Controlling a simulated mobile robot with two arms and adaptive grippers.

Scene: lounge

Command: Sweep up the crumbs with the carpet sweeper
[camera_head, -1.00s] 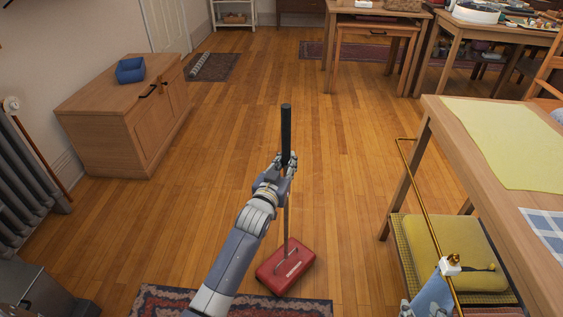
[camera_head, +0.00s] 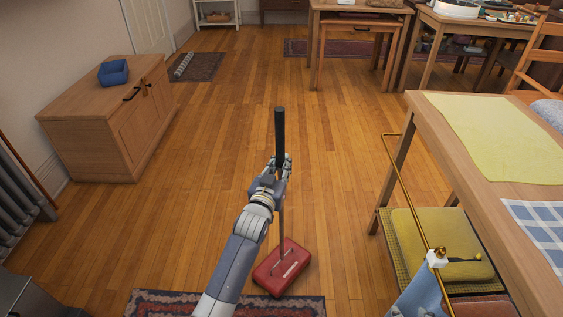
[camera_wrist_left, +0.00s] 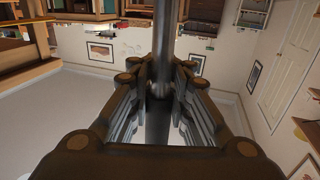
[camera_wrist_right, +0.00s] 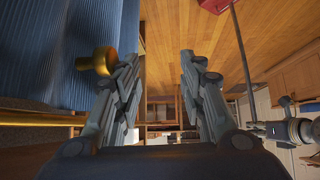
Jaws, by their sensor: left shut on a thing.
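The carpet sweeper has a red head (camera_head: 282,268) on the floor and a thin upright stem with a black grip (camera_head: 280,140). My left gripper (camera_head: 277,168) is shut around the handle just below the black grip. In the left wrist view, the pole (camera_wrist_left: 165,30) runs between the fingers. The sweeper head stands at the far edge of a patterned rug (camera_head: 160,303); I cannot tell whether it overlaps it. I make out no crumbs. My right gripper (camera_wrist_right: 160,60) shows in the right wrist view, open, with nothing between its fingers.
A wooden table (camera_head: 485,210) stands at right, with a brass rail (camera_head: 408,190) and blue cloth (camera_head: 420,290) beside it. A yellow cushion (camera_head: 440,240) sits beneath it. The middle floor is clear.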

